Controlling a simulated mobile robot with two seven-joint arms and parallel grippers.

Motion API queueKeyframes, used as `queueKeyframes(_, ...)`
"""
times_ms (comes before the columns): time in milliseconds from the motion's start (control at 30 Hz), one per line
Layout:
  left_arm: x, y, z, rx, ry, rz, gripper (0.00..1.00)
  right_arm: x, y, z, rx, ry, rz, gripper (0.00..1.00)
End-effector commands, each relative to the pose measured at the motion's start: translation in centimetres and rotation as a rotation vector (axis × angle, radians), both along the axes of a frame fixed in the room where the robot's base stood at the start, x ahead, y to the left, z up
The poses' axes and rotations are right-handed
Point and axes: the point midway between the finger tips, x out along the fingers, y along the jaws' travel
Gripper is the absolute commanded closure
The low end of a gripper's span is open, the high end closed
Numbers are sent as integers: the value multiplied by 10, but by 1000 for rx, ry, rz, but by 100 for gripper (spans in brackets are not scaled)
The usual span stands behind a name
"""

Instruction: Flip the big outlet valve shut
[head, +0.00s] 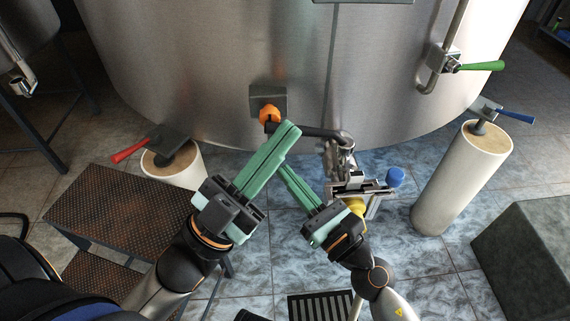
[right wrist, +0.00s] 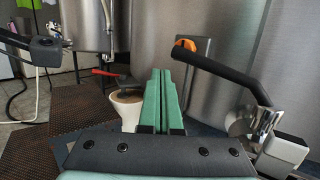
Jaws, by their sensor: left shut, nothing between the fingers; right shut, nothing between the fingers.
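The big outlet valve (head: 340,153) is a chrome body low on the front of the steel tank. Its black lever (head: 318,132) points left from the valve, roughly level; its left end is partly hidden behind my left gripper. In the right wrist view the lever (right wrist: 222,75) slopes from upper left down to the chrome pivot (right wrist: 264,120). My left gripper (head: 290,131) is shut and empty, its tips overlapping the lever's end; I cannot tell if they touch. My right gripper (head: 285,169) is shut and empty, below and left of the valve; its fingers (right wrist: 164,75) are left of the lever.
An orange knob (head: 268,113) sits on a grey plate on the tank wall. Smaller valves have red (head: 130,150), green (head: 482,66) and blue (head: 516,116) handles. A blue cap (head: 395,177) is beside the outlet. A brown step (head: 110,205) stands left, a grey block (head: 530,255) right.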

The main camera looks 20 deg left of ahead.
Motion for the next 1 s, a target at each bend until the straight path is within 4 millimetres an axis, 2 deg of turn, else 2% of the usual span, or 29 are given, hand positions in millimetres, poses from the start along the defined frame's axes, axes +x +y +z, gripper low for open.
queueKeyframes(100,-2,0,3,0,-15,-3,100,-25,-14,-7,-2,3,-2,100)
queueKeyframes(200,-11,-1,10,0,-63,-13,100,-42,-22,-11,-2,1,-2,100)
queueKeyframes(400,-12,-2,8,-3,-66,-19,100,-61,-31,-14,0,-1,-2,100)
queueKeyframes(1000,-11,-2,7,-4,-63,-20,100,-64,-33,-14,-1,-1,-2,100)
